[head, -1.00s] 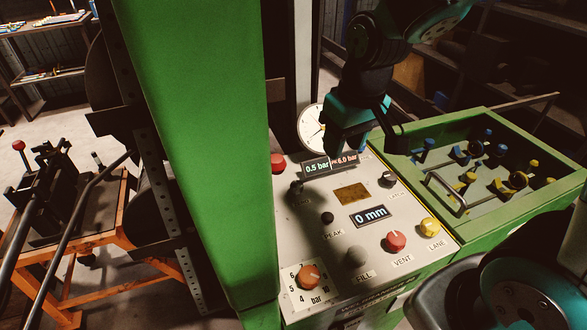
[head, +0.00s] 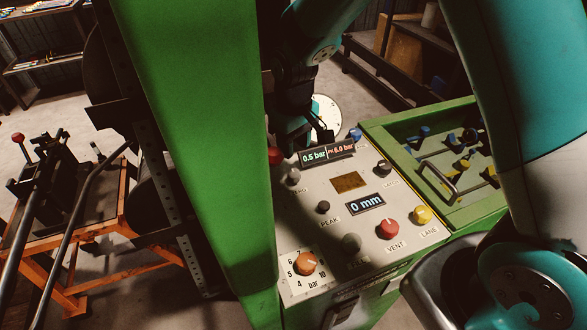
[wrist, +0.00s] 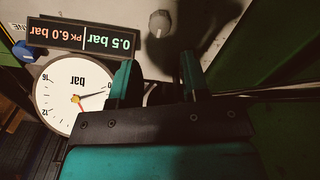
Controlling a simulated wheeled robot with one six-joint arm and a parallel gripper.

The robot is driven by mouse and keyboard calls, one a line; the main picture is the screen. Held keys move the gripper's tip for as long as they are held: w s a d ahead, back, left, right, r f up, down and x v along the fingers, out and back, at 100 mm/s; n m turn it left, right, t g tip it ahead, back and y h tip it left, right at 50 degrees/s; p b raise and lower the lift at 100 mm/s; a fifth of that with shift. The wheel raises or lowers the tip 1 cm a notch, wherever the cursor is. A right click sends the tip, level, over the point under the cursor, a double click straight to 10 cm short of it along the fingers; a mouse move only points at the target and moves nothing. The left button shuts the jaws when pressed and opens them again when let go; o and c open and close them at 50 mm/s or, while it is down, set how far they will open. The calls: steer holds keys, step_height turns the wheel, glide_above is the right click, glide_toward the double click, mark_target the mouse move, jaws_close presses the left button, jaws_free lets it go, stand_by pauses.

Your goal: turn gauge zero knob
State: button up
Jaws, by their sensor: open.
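A small grey knob (head: 293,176) sits at the upper left of the pale control panel (head: 335,225), below the pressure display; its label is not readable, so I cannot confirm it is the zero knob. It also shows in the wrist view (wrist: 160,22), ahead of the fingers and between their lines. The round white gauge (head: 329,112) stands behind the panel, partly hidden by my gripper in the head view. In the wrist view the gauge (wrist: 70,98) is beside the left finger. My gripper (wrist: 157,78) is open and empty, apart from the knob.
The display (head: 327,156) reads 0.5 bar and PK 6.0 bar. A red button (head: 275,156) is close by on the left, next to the green column (head: 190,150). A blue part (wrist: 24,51) shows beside the gauge. Other knobs fill the lower panel.

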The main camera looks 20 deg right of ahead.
mark_target(294, 173)
step_height(294, 173, down, 9)
steer(key=shift+f+p, duration=0.1)
steer(key=shift+p, duration=0.65)
steer(key=c, duration=0.6)
